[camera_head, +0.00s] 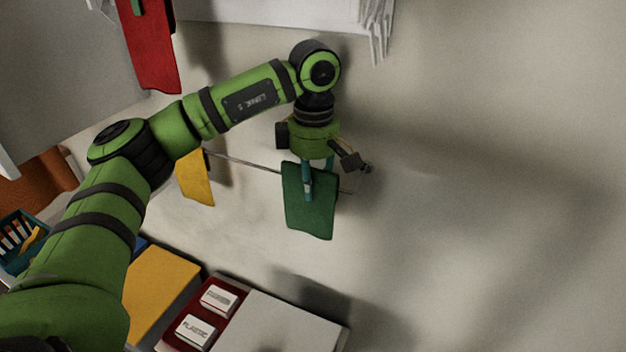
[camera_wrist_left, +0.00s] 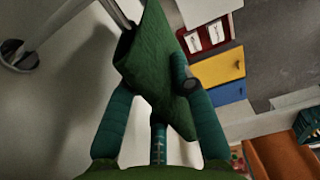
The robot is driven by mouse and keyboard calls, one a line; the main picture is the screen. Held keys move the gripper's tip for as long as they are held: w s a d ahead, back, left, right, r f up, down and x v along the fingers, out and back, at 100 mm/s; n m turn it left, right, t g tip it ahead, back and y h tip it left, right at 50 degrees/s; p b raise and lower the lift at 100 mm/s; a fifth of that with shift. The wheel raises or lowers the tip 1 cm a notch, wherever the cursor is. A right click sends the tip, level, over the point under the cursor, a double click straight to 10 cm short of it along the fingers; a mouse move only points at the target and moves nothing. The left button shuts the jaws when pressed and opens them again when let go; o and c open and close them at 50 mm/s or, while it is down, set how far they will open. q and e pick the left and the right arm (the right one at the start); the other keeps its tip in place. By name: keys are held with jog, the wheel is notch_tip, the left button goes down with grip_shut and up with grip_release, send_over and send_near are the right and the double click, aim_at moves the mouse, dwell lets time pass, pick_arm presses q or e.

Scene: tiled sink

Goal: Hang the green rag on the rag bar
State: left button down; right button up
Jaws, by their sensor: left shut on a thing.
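The green rag (camera_head: 310,205) is in the fingers of my left gripper (camera_head: 307,185), which is shut on it. In the left wrist view the rag (camera_wrist_left: 155,65) stands between the fingers of the gripper (camera_wrist_left: 165,95). The thin metal rag bar (camera_head: 245,162) runs along the wall, and a short stretch of it shows on each side of the rag. In the left wrist view a metal bar (camera_wrist_left: 115,12) meets the rag's upper edge. I cannot tell whether the rag lies over the bar or only in front of it. My right gripper is not in view.
A yellow rag (camera_head: 196,180) hangs by the bar's left part. A red cloth (camera_head: 150,50) hangs higher at the left. Below are colored bins (camera_head: 160,290), a red-topped box with white labels (camera_head: 205,315) and a teal basket (camera_head: 20,240). The wall to the right is clear.

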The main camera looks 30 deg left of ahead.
pick_arm(q)
jog(key=shift+f+b, duration=0.65)
jog(key=shift+f, duration=0.4)
jog(key=c, duration=1)
grip_release()
